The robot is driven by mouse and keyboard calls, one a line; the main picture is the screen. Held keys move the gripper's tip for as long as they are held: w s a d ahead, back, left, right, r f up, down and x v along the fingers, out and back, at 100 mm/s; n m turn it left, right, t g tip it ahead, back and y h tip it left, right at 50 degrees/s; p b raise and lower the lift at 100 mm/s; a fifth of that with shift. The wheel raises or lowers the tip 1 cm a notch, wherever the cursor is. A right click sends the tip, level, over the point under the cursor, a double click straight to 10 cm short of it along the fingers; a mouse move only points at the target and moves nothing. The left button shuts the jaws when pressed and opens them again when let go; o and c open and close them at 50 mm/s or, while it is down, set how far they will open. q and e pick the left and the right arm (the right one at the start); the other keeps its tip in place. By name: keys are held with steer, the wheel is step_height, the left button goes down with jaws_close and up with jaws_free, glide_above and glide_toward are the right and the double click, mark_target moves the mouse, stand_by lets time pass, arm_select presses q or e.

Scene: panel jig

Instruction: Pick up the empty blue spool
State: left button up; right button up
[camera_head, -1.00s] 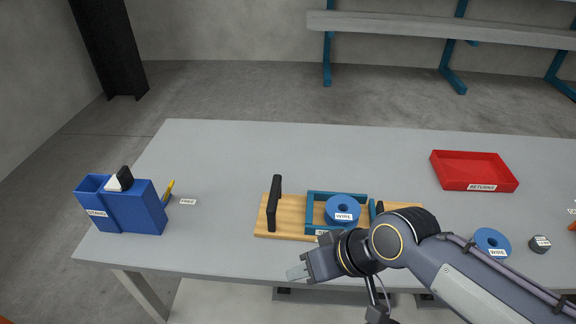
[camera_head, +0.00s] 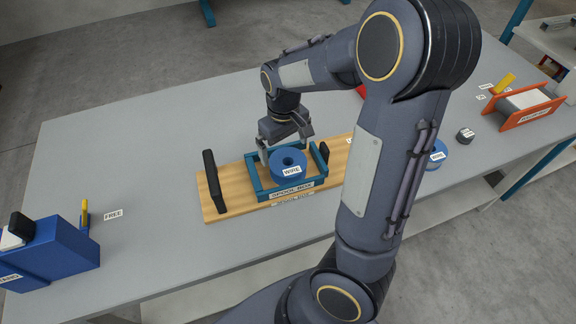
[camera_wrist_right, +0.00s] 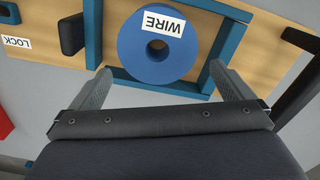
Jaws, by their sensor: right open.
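A blue spool (camera_head: 288,164) with a WIRE label and a centre hole sits in the teal-framed spool box (camera_head: 255,177) on a wooden board. My right gripper (camera_head: 284,146) is open just behind and above it, pointing down. In the right wrist view, the spool (camera_wrist_right: 158,68) lies ahead between the two spread fingers (camera_wrist_right: 160,76), and neither finger clearly touches it. A second blue spool labelled WIRE (camera_head: 437,153) stands on the table to the right, partly hidden by my arm. My left gripper is not in view.
The table's back left is clear.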

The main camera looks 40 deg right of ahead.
mark_target(288, 162)
steer(key=f, duration=0.4)
steer(key=s+f, duration=0.1)
steer(key=f, duration=0.1)
steer(key=shift+d, duration=0.1)
steer(key=c, duration=0.7)
steer(key=shift+c, duration=0.2)
